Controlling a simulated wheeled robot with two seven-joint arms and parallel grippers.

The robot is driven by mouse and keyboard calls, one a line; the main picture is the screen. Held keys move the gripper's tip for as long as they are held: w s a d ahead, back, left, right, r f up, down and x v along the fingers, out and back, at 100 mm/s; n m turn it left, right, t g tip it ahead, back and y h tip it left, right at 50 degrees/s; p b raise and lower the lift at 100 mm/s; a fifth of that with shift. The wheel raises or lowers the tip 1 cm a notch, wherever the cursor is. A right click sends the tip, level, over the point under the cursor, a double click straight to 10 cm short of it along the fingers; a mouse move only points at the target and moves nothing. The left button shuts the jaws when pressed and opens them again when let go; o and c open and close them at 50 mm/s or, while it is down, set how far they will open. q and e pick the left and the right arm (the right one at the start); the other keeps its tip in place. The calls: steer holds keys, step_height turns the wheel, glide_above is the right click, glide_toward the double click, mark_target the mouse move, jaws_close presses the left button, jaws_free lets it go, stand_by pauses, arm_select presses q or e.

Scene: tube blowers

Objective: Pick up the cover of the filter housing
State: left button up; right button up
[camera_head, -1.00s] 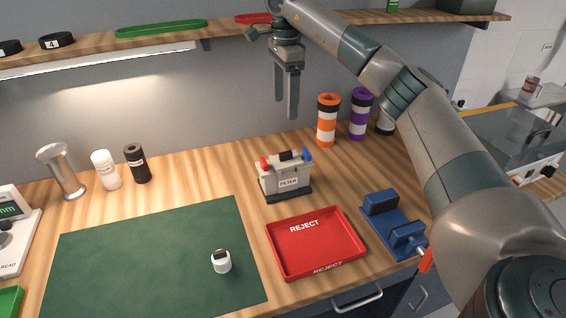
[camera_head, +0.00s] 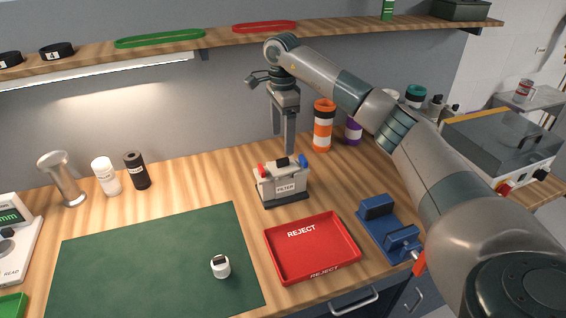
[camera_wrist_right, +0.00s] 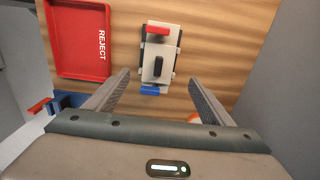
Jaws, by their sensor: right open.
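The filter housing (camera_head: 284,187) stands upright on the wooden bench, grey with a FILTER label. Its light cover (camera_head: 272,170) sits on top, with a black handle, a red part at one end and a blue part at the other. The right wrist view shows the cover (camera_wrist_right: 161,56) and its black handle from above. My right gripper (camera_head: 283,142) points down above and slightly behind the housing, its fingers apart with nothing between them. My left gripper is not in view.
A red REJECT tray (camera_head: 312,274) lies in front of the housing, with a blue vise-like fixture (camera_head: 388,229) to its right. An orange-and-white tube (camera_head: 322,126) stands behind on the right.

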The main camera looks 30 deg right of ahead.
mark_target(283, 159)
step_height(283, 159, down, 2)
steer(key=shift+f+p, duration=0.2)
steer(key=shift+p, duration=0.2)
steer(key=shift+f, duration=0.65)
steer(key=shift+s+f+p, duration=0.1)
steer(key=shift+f+p, duration=0.4)
steer(key=shift+p, duration=0.3)
step_height(283, 159, down, 4)
steer(key=shift+s+r+p, duration=0.15)
steer(key=shift+r+p, duration=0.1)
steer(key=shift+p, duration=0.9)
steer(key=shift+f, duration=0.3)
steer(key=shift+c, duration=0.6)
steer(key=c, duration=1.2)
